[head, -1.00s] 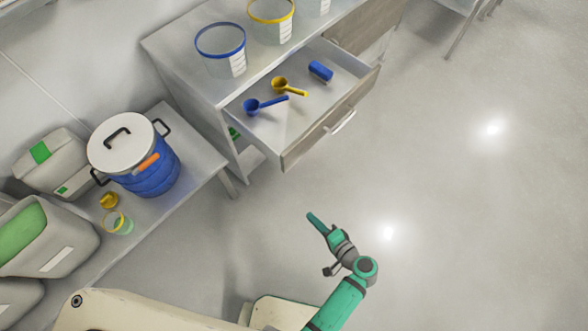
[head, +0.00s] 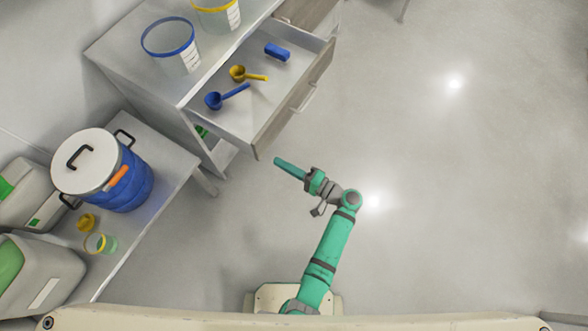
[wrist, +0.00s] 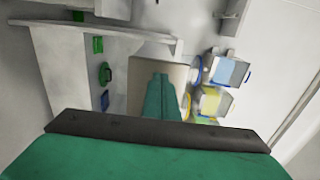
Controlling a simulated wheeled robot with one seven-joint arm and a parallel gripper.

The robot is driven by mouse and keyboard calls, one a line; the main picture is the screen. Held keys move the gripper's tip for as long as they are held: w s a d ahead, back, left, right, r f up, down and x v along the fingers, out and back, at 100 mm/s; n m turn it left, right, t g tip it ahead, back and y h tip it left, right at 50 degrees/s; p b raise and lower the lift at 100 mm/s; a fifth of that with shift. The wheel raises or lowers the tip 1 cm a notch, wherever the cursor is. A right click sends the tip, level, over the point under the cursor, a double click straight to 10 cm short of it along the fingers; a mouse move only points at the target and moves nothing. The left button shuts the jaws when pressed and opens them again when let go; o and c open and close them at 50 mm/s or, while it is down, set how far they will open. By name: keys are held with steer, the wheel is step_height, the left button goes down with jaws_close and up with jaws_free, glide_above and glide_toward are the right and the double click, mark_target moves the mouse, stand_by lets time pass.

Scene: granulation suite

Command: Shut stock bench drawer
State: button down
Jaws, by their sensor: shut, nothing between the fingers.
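The stock bench (head: 130,50) has its drawer (head: 240,125) pulled out. The drawer's wood-toned front (head: 268,137) carries a pale bar handle (head: 303,98). Inside lie a blue scoop (head: 214,100), a yellow scoop (head: 238,73) and a blue block (head: 277,52). My gripper (head: 279,163) is shut and empty. In the head view its tips show just below the near corner of the drawer front, with floor between; contact is not visible. In the wrist view the shut teal fingers (wrist: 160,85) point ahead across a pale tan panel (wrist: 150,75), which I cannot identify for certain.
Clear tubs with blue (head: 170,42) and yellow (head: 216,10) rims stand on the bench top. A low side table (head: 165,185) at left holds a blue lidded vessel (head: 125,185) and small cups. The floor (head: 440,190) right of the drawer is clear.

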mark_target(259, 151)
steer(key=x, duration=0.6)
stand_by(0.3)
